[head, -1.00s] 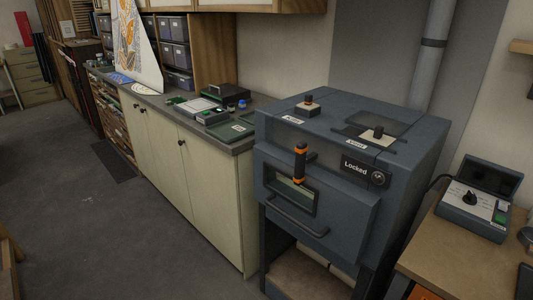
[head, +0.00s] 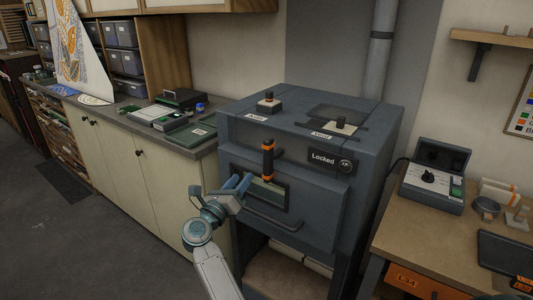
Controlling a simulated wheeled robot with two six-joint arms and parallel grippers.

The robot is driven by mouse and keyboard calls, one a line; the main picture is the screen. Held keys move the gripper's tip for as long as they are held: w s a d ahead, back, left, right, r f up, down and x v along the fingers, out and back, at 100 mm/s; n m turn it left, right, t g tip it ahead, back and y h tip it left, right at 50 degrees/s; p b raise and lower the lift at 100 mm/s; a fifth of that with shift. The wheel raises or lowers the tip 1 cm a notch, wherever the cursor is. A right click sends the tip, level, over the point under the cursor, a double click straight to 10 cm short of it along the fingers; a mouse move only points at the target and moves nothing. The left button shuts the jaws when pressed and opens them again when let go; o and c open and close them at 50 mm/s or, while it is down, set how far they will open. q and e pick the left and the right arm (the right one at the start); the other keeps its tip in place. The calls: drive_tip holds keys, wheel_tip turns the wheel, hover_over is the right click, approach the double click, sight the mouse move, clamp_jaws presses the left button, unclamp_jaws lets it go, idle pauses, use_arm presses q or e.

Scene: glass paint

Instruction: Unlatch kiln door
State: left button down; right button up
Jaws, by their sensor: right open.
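The dark blue-grey kiln (head: 310,130) stands in the middle of the head view with its front door (head: 305,215) closed. A latch handle (head: 267,160), black with orange bands, stands upright on the door in front of the small window (head: 270,195). A black sign (head: 323,158) at its right reads "Locked". A bar handle (head: 272,219) runs across the lower door. My right gripper (head: 240,184) is open in front of the door, just left of and below the latch handle, and looks empty. I cannot tell whether it touches the door. My left gripper is out of view.
A cabinet counter (head: 130,98) with green trays and boxes adjoins the kiln's left. On the right, a wooden table (head: 415,235) carries a control box (head: 432,189) with a dark knob and a black tablet (head: 505,255). Open floor (head: 85,235) lies at the lower left.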

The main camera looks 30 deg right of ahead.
sight(265, 151)
wheel_tip(265, 151, up, 6)
drive_tip(key=s+m+g+y, duration=0.1)
drive_tip(key=s+m+g, duration=0.15)
drive_tip(key=m, duration=0.35)
drive_tip(key=shift+g, duration=0.25)
drive_tip(key=p+x, duration=0.4)
drive_tip(key=x, duration=0.6)
drive_tip(key=shift+d, duration=0.3)
drive_tip(key=shift+w+d+f+p, duration=0.1)
drive_tip(key=shift+w+d+p, duration=0.2)
drive_tip(key=shift+d+p, duration=0.15)
drive_tip(key=shift+m, duration=0.3)
clamp_jaws()
